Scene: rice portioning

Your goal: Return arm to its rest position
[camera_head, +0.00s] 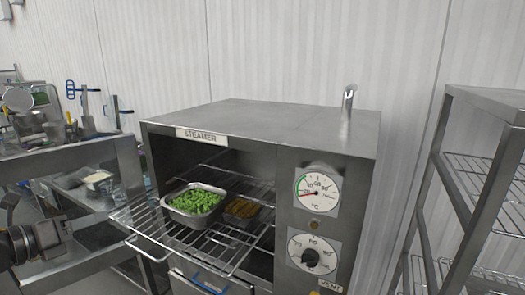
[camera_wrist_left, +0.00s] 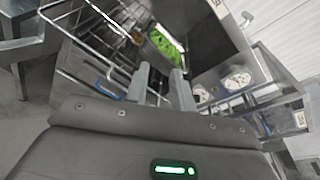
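My left gripper (camera_head: 56,234) is at the left edge in the head view, left of and apart from the pulled-out wire rack. In the left wrist view the two fingers of the gripper (camera_wrist_left: 161,78) stand apart with nothing between them. The steamer (camera_head: 265,115) stands open in the middle, with a wire rack (camera_head: 190,243) sticking out of its front. A metal pan of green vegetables (camera_head: 195,203) sits on the rack, and the pan also shows in the left wrist view (camera_wrist_left: 163,45). My right gripper is in neither view.
A pan of brown food (camera_head: 242,208) sits deeper on the rack. Two dials (camera_head: 316,190) are on the steamer's right front. A wire shelf unit (camera_head: 478,165) stands at right. A metal counter (camera_head: 70,150) with containers and utensils stands at left.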

